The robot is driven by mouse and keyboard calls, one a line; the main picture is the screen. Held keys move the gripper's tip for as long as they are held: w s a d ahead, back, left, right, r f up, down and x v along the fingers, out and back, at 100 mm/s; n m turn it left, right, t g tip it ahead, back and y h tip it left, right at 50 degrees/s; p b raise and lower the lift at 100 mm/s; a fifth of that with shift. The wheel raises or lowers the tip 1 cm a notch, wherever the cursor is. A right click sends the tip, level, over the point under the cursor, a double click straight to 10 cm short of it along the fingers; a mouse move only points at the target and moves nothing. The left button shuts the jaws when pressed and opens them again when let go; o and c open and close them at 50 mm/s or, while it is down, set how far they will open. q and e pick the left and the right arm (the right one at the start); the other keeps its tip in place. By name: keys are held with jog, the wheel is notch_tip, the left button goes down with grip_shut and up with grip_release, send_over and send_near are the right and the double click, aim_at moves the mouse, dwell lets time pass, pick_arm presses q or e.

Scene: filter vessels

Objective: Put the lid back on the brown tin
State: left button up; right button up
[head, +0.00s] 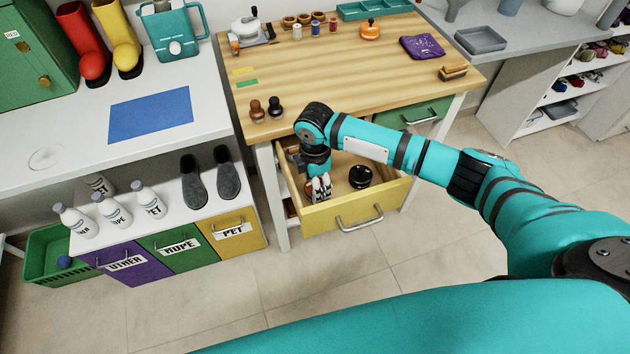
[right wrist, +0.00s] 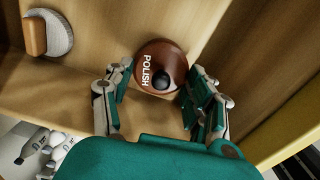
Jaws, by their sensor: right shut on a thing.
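A round brown lid (right wrist: 150,57) with white POLISH lettering and a black knob shows in the right wrist view. My right gripper (right wrist: 158,92) has one finger on each side of it and is shut on it. The brown tin's body cannot be told apart beneath the lid. My left gripper is not in view.
A black round tin (head: 360,176) stands in the drawer right of my gripper. A brush (right wrist: 50,34) lies in the drawer. The workbench (head: 340,75) is above, with two brown and black knobbed stamps (head: 266,108) near its front left corner.

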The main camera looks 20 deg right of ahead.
jog(key=o, duration=1.4)
jog(key=shift+r, duration=0.1)
jog(key=shift+r+p, duration=3.45)
jog(key=shift+p, duration=0.45)
jog(key=shift+c, duration=0.4)
grip_shut()
